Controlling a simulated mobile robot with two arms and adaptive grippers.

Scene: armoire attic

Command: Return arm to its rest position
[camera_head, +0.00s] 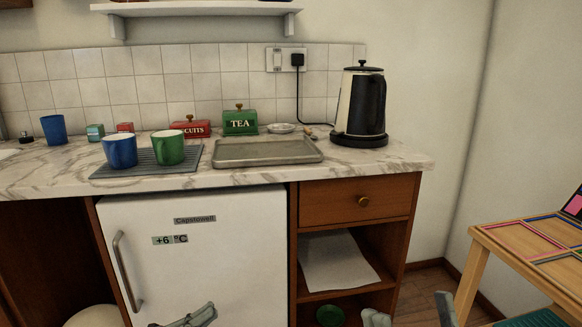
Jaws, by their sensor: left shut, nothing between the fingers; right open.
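My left gripper (190,317) shows at the bottom edge, in front of the white fridge's lower door. It is grey, lies slanted and looks shut, with nothing seen between its fingers. Most of it and its arm are cut off by the frame edge.
The marble counter (385,160) holds a blue mug (120,151) and a green mug (168,147) on a grey mat, a tray (267,151), tins and a kettle (361,105). The fridge (225,255) is closed. A wooden table (490,236) stands at right.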

